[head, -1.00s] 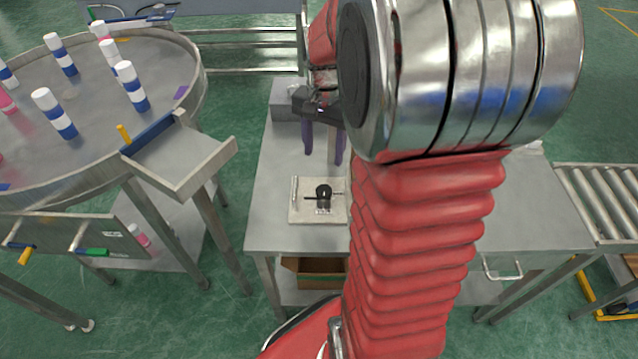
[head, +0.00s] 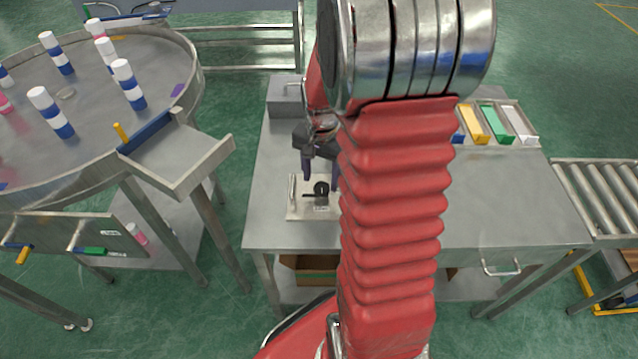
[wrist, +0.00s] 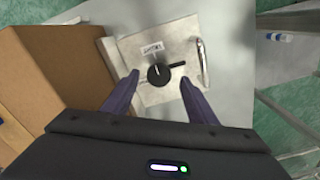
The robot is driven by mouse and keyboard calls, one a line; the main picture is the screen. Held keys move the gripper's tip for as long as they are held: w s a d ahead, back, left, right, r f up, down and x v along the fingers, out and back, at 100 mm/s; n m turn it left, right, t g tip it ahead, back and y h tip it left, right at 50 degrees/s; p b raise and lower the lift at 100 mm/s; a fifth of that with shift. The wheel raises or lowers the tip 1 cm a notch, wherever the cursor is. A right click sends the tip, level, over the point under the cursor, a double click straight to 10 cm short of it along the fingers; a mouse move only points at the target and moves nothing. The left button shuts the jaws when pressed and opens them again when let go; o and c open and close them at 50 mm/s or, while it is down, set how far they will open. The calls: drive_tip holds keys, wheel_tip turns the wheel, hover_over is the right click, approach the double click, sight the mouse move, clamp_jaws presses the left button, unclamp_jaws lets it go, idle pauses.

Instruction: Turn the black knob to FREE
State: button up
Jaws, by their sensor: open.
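The black knob (head: 321,188) sits on a pale square plate (head: 297,209) on the metal table. In the wrist view the knob (wrist: 158,74) is round, with a dark pointer bar reaching right in that picture. A small label lies on the plate beside the knob, its lettering too small to read surely. My gripper (head: 320,176) is just behind and above the plate in the head view. In the wrist view my gripper (wrist: 160,82) is open, with one purple finger on each side of the knob. I cannot tell whether the fingers touch it.
A metal handle (wrist: 202,62) stands on the plate beside the knob. A brown cardboard box (wrist: 55,70) is at left in the wrist view. A tray of coloured blocks (head: 497,127) is at the table's back right. A round table (head: 85,150) with several bottles stands left.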

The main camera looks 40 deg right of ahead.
sight(322, 191)
drive_tip(key=shift+f, duration=1.45)
drive_tip(key=c, duration=1)
drive_tip(key=shift+a, duration=0.15)
drive_tip(key=shift+c, duration=0.3)
